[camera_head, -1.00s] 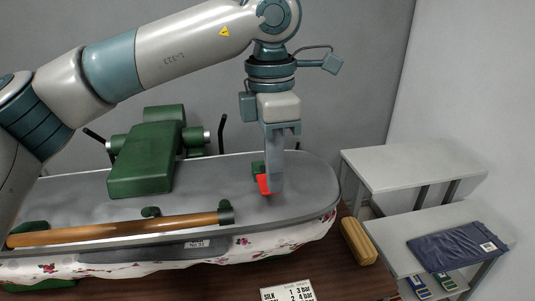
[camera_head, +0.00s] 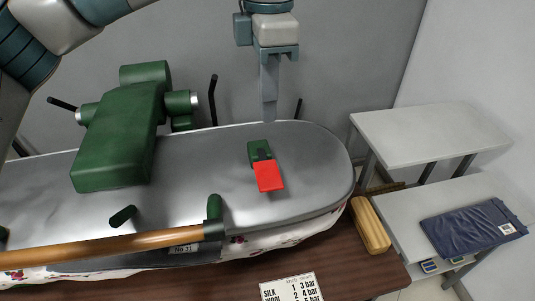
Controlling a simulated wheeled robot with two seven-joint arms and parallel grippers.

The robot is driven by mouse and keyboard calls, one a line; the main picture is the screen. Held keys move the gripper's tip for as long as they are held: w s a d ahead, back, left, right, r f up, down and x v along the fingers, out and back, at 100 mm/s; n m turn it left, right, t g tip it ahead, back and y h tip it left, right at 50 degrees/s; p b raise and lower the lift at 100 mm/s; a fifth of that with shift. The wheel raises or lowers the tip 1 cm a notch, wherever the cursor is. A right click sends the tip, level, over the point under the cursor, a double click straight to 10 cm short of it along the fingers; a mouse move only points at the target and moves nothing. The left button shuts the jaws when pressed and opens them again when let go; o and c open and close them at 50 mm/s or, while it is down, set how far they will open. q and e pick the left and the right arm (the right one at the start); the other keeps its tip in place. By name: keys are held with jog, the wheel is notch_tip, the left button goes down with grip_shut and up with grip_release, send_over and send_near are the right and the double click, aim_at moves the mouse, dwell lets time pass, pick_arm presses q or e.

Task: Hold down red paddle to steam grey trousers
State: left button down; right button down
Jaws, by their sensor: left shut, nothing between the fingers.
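The red paddle (camera_head: 268,176) sticks out from a small green block (camera_head: 259,150) on the grey top of the pressing board. It is fully in view and nothing touches it. My left gripper (camera_head: 269,112) points down above and behind the paddle, clear of it, at the board's back edge in the picture. Its fingers are shut and empty. I cannot make out grey trousers as a separate garment; the board's top (camera_head: 320,180) is plain grey. My right gripper is not in view.
A green machine body (camera_head: 120,135) stands on the board's left. A wooden bar (camera_head: 110,246) runs along the front. A wooden block (camera_head: 370,225) and a pressure card (camera_head: 291,288) lie on the brown table. Folded navy cloth (camera_head: 472,226) lies on a white shelf at right.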

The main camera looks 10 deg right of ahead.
aim_at(268, 176)
pick_arm(q)
jog(key=shift+s, duration=0.15)
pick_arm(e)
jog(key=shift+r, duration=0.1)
